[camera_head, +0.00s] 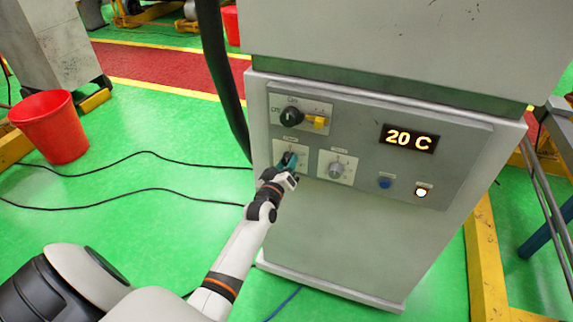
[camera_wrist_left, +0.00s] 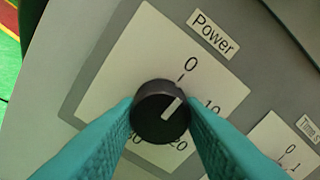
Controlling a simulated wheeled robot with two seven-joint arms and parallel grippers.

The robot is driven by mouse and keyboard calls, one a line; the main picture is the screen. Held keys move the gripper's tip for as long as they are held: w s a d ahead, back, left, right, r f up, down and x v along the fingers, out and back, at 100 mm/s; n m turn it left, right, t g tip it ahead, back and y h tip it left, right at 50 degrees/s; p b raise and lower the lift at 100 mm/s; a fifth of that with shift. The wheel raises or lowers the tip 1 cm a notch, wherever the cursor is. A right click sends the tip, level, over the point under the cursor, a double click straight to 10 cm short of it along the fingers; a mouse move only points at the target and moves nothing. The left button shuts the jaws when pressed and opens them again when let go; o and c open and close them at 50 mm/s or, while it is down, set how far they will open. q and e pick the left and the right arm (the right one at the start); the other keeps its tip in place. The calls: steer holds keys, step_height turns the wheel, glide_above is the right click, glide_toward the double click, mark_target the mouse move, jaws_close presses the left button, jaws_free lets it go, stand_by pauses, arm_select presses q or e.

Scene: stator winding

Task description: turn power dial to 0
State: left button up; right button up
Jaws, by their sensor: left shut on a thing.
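The power dial (camera_wrist_left: 160,112) is a round black knob with a white pointer line, on a pale plate labelled Power. In the left wrist view its pointer aims up and right, between the 0 mark (camera_wrist_left: 190,63) and the 10. My left gripper (camera_head: 289,166) is at the lower left plate of the grey control cabinet (camera_head: 350,235). Its teal fingers (camera_wrist_left: 155,130) are shut on the dial, one on each side. In the head view the fingers partly cover the dial. My right gripper is in neither view.
Right of the power plate is another dial (camera_head: 336,168). Above are a black knob (camera_head: 291,116) and a yellow switch (camera_head: 317,121). A display (camera_head: 409,138) reads 20 C. A blue button (camera_head: 385,183) and lit button (camera_head: 421,191) sit lower right. A red bucket (camera_head: 50,127) stands left.

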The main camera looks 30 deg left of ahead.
arm_select(q)
steer(key=shift+n, duration=0.3)
steer(key=o, duration=1)
steer(key=b+v, duration=0.1)
steer(key=v, duration=1.1)
steer(key=shift+b, duration=0.35)
steer(key=shift+f, duration=0.1)
